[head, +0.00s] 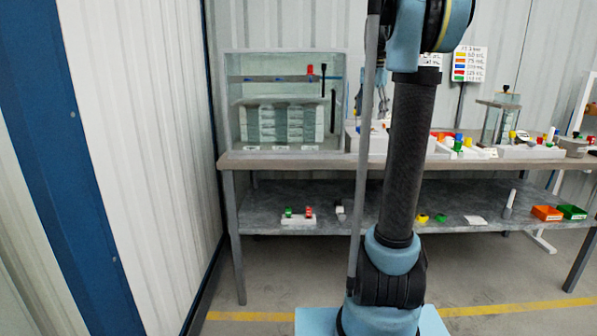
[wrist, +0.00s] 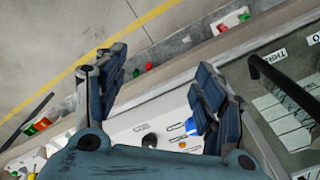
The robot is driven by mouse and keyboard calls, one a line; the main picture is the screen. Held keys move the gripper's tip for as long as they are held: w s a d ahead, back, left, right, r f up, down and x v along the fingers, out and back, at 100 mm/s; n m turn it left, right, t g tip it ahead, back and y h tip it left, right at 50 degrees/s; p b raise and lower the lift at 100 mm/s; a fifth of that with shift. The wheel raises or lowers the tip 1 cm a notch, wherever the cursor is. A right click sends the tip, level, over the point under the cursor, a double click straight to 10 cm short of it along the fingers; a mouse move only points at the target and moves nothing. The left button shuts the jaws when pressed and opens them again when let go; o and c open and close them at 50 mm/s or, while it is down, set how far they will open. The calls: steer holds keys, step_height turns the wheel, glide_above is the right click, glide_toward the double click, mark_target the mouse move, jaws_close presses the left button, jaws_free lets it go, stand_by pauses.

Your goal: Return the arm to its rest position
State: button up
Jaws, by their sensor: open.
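My arm rises in the middle of the head view, with a dark upper link (head: 411,160) and blue joints. My gripper (wrist: 158,82) shows in the wrist view with its two blue-grey fingers spread wide and nothing between them. In the head view my gripper (head: 384,105) is partly hidden behind the arm and a grey pole, above the workbench. In the wrist view a white tray (wrist: 130,128) with slots, a dark round hole and a blue piece (wrist: 201,120) lies below the fingers, apart from them.
A glass-fronted case (head: 287,68) stands at the workbench's left end. Coloured parts (head: 458,143) and a clear tank (head: 499,118) stand to the right of the arm. The lower shelf (head: 262,196) holds small items and orange (head: 546,213) and green bins. The floor in front is clear.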

steer(key=s+a+f+n, duration=0.2)
steer(key=s+f+n, duration=0.1)
steer(key=s+f, duration=0.7)
steer(key=s+a+f+n+t, duration=0.1)
steer(key=s+a+f+n, duration=0.1)
steer(key=s+f, duration=0.9)
steer(key=s+a+f+n, duration=0.3)
steer(key=s+f, duration=0.8)
steer(key=s, duration=0.3)
steer(key=shift+s+n+t, duration=0.3)
steer(key=shift+n+t, duration=0.1)
steer(key=shift+a, duration=0.1)
steer(key=shift+w+f, duration=0.15)
steer(key=shift+w, duration=0.3)
